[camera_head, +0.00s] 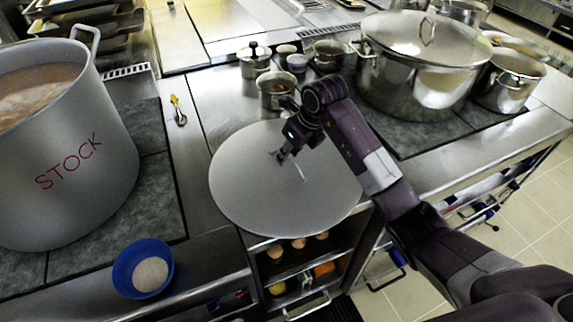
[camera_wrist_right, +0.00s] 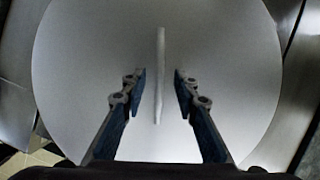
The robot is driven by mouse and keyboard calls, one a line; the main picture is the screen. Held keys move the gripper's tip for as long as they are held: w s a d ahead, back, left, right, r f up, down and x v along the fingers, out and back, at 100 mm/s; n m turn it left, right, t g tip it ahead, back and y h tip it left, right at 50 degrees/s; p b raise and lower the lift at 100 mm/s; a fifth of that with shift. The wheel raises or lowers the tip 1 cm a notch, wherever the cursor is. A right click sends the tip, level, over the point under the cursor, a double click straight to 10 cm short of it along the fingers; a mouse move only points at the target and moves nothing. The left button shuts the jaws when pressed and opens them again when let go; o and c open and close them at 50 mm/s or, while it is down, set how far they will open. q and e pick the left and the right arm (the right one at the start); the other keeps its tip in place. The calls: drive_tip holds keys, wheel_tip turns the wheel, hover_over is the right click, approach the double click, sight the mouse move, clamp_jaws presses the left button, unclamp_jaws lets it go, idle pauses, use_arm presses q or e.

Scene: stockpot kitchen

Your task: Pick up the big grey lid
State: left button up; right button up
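The big grey lid (camera_head: 245,190) is a wide flat disc on the steel counter, overhanging its front edge above the shelves. Its thin bar handle (camera_head: 299,172) stands near its middle. My right gripper (camera_head: 280,157) is over the lid, beside the handle in the head view. In the right wrist view the lid (camera_wrist_right: 85,60) fills most of the picture. There the handle (camera_wrist_right: 160,75) runs up the middle, between the two open fingers (camera_wrist_right: 160,88), with a gap on each side. My left gripper is not in view.
A large grey pot marked STOCK (camera_head: 75,160) stands at the left, with a blue bowl (camera_head: 143,268) in front. A big steel pot with a lid (camera_head: 420,65) stands at the back right. Small pots, including a saucepan (camera_head: 277,90), sit just behind the lid.

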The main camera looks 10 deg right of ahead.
sight(287, 163)
drive_tip(key=shift+x, duration=1.4)
drive_tip(key=shift+c, duration=0.5)
clamp_jaws()
drive_tip(key=shift+w+r, duration=0.15)
